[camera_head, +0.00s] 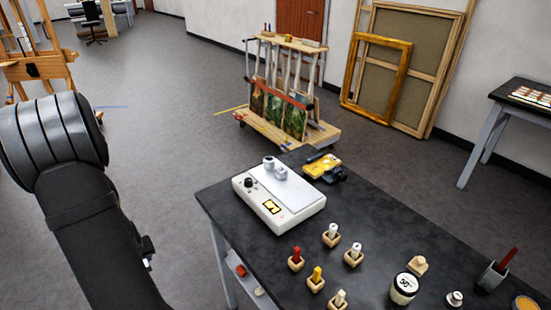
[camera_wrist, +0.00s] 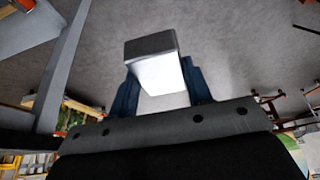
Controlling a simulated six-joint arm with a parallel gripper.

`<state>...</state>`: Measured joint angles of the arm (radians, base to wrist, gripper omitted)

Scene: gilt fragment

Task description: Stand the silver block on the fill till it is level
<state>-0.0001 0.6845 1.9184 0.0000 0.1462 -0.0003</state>
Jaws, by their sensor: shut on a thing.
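In the wrist view my gripper (camera_wrist: 158,72) is shut on the silver block (camera_wrist: 156,73), a bright, smooth block held between two dark blue fingers. The grey floor lies behind it in that view. In the head view my arm fills the left side, and I cannot make out the gripper or the held block there. A small yellow piece (camera_head: 321,165), beside a dark clamp-like object (camera_head: 335,175), lies at the far end of the black table; I cannot tell whether it bears the fill. No fill is clearly visible in either view.
Several coloured-top bottles in wooden holders, a white jar (camera_head: 404,288) and a dark cup (camera_head: 492,277) stand nearer.

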